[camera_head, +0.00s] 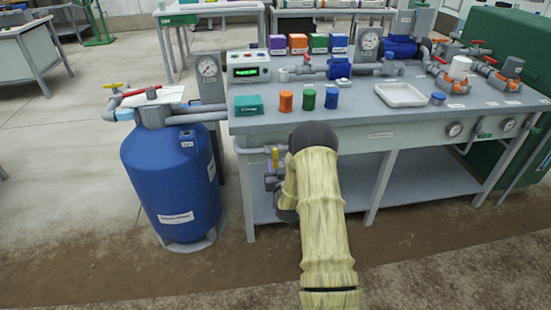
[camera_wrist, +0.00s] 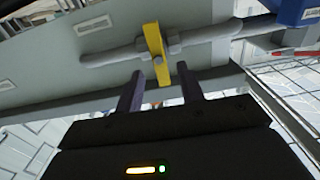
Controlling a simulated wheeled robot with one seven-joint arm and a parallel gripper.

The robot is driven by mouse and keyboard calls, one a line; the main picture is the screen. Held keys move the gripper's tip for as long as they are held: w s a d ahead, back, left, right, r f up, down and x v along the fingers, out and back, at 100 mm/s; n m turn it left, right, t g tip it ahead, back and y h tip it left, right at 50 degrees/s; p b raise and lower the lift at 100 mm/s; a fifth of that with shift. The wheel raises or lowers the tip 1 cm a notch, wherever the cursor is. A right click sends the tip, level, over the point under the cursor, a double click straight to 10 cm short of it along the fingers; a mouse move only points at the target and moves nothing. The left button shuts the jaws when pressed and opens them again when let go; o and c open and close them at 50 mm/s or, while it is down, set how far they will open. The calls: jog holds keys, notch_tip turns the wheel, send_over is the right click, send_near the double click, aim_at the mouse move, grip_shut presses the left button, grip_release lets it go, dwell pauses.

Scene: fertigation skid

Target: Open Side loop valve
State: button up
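A valve with a yellow lever (camera_wrist: 153,42) sits on a grey pipe along the bench's front panel in the wrist view. The lever stands across the pipe. In the head view the yellow lever (camera_head: 275,157) shows just left of my arm, under the bench top's front edge. I cannot read a label that names this valve. My gripper (camera_wrist: 160,73) is open, its two dark fingers apart on either side of the lever's lower end.
A blue tank (camera_head: 172,190) stands left of the bench, with red- and yellow-handled valves on top. The bench top (camera_head: 350,120) carries small coloured containers, a white tray (camera_head: 400,94), gauges and orange valves at right. A bench leg (camera_head: 245,200) stands left of the lever. Floor in front is clear.

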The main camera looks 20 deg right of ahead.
aim_at(276, 158)
jog(key=shift+x, duration=2.55)
jog(key=shift+b, duration=0.3)
grip_shut()
